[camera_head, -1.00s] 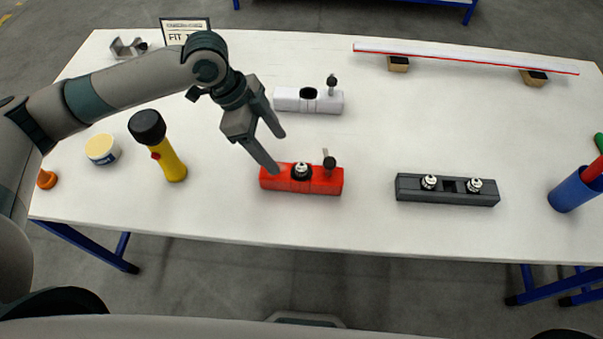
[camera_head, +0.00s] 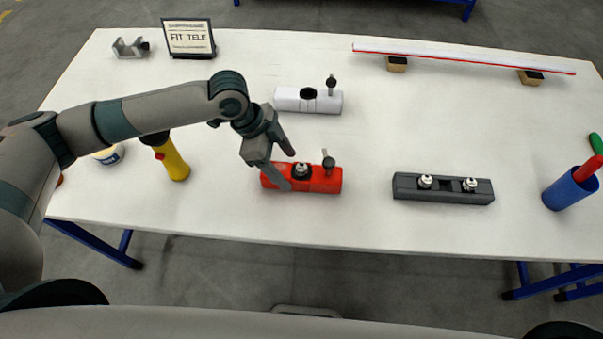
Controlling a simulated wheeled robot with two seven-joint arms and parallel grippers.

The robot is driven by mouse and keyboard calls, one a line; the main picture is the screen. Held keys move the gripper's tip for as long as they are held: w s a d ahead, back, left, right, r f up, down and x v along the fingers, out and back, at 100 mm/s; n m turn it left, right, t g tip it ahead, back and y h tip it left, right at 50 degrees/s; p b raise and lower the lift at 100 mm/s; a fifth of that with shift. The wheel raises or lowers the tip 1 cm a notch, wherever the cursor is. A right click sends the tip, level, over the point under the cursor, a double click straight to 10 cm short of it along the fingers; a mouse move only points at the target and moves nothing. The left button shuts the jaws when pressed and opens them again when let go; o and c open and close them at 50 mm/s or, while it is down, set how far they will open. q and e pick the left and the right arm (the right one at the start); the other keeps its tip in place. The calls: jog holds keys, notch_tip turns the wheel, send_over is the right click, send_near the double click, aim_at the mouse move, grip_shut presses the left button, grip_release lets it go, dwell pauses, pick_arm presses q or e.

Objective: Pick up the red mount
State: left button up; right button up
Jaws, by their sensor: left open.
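The red mount (camera_head: 325,181) is a red block lying on the white table near its front middle. My left gripper (camera_head: 289,171) is open above the left part of the red mount, pointing down. One finger overlaps the mount's front left in the picture, and the other is behind it. I cannot tell whether the fingers touch the mount. My right gripper is out of view.
A white mount (camera_head: 296,101) lies behind the red one. A dark grey block (camera_head: 410,187) with two silver fittings lies to the right. A yellow flashlight (camera_head: 176,164) stands at left, and a blue cup (camera_head: 569,190) at far right. A sign (camera_head: 189,39) stands at the back.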

aim_at(288, 170)
pick_arm(q)
jog(key=shift+p+x, duration=0.45)
jog(key=shift+x, duration=1.2)
jog(key=shift+s, duration=0.15)
jog(key=c, duration=1.2)
